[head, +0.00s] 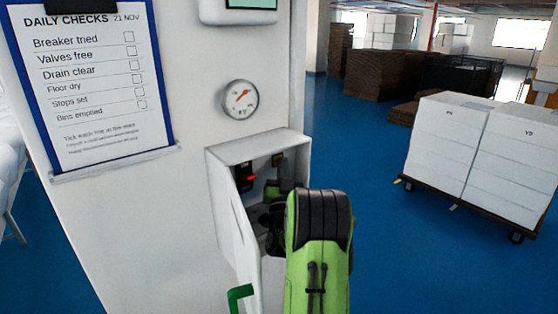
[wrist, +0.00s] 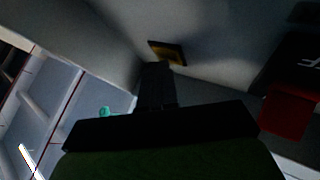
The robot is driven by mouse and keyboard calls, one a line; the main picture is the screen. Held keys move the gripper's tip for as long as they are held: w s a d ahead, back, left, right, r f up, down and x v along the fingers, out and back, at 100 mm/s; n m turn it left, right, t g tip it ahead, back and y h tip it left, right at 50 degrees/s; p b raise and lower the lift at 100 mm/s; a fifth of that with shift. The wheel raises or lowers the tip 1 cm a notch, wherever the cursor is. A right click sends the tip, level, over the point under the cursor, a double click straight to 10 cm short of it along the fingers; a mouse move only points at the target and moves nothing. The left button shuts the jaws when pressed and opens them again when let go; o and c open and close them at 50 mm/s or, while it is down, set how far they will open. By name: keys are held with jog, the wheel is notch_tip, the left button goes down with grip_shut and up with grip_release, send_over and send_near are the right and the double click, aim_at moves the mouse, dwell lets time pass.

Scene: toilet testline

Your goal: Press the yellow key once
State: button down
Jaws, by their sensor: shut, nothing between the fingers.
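The yellow key (wrist: 168,53) is a small dark square with a yellow edge on the inner wall of the open white box. It also shows in the head view (head: 278,159), small and dim. My gripper (wrist: 155,68) is shut and empty inside the box. In the wrist view its tips lie just below the key and appear very close to it. I cannot tell whether they touch. In the head view my green arm hides much of the box's right side.
A black switch with a red part (head: 246,177) is on the box's left; its red part (wrist: 288,110) is at right in the wrist view. The box door (head: 240,245) hangs open with a green handle (head: 238,293). A gauge (head: 240,99) and checklist (head: 90,85) are on the panel.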

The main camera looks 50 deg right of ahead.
jog(key=shift+s, duration=0.1)
dwell(0.4)
jog(key=shift+s+f+b, duration=0.1)
jog(key=shift+s+b, duration=0.05)
jog(key=shift+b, duration=0.35)
jog(key=shift+s+a+b, duration=0.2)
jog(key=shift+s+b, duration=0.25)
jog(key=s+b, duration=0.2)
jog(key=b, duration=0.1)
jog(key=s+a+b, duration=0.1)
jog(key=s+b, duration=0.2)
jog(key=shift+b, duration=0.35)
